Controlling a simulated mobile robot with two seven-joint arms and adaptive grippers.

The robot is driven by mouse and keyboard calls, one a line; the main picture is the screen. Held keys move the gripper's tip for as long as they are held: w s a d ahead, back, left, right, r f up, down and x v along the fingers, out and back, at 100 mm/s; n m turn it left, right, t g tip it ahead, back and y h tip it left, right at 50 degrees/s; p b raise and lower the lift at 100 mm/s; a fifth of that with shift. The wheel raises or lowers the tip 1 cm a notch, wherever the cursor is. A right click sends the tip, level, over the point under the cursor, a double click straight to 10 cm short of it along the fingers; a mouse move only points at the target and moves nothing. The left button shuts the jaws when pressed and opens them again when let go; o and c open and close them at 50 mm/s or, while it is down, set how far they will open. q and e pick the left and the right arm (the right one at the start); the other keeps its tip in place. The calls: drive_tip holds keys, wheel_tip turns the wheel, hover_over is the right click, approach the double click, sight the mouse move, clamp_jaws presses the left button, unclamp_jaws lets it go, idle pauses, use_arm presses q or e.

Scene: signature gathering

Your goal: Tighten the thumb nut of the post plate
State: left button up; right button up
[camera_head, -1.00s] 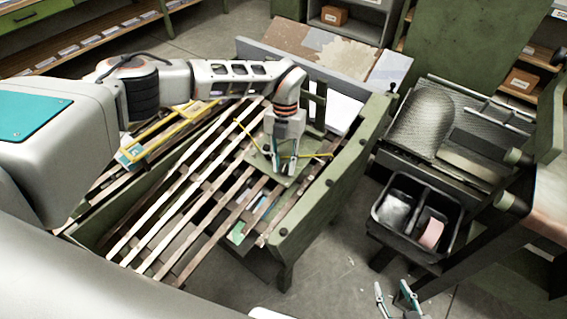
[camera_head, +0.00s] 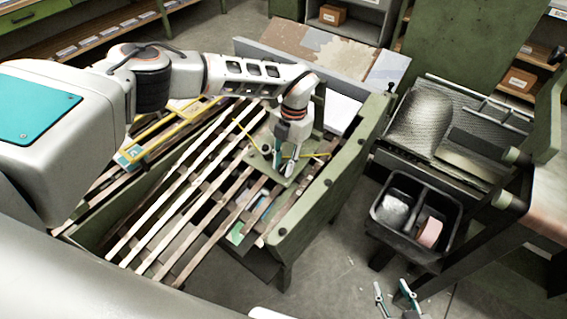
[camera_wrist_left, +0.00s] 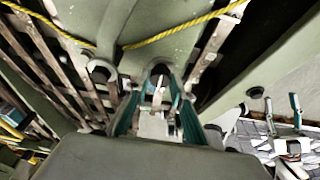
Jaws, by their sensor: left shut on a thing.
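The post plate (camera_head: 258,160) is a green plate lying over the slats of the frame, near its right-hand rail. It also shows in the left wrist view (camera_wrist_left: 165,40), with a yellow cord across it. My left gripper (camera_head: 283,167) points down at the plate. In the left wrist view its teal-edged fingers (camera_wrist_left: 158,112) are shut on a small part at the plate's edge, which looks like the thumb nut (camera_wrist_left: 160,80). The fingers mostly hide that nut. My right gripper (camera_head: 394,297) is open and empty, low at the bottom right, away from the plate.
The green rail (camera_head: 330,185) runs close to the right of the plate. A black two-part bin (camera_head: 408,257) with items stands to the right. Open floor (camera_head: 335,265) lies between.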

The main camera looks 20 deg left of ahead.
use_arm(q)
drive_tip(key=o, duration=1.1)
drive_tip(key=shift+r, duration=0.1)
drive_tip(key=v, duration=0.7)
drive_tip(key=shift+r, duration=0.15)
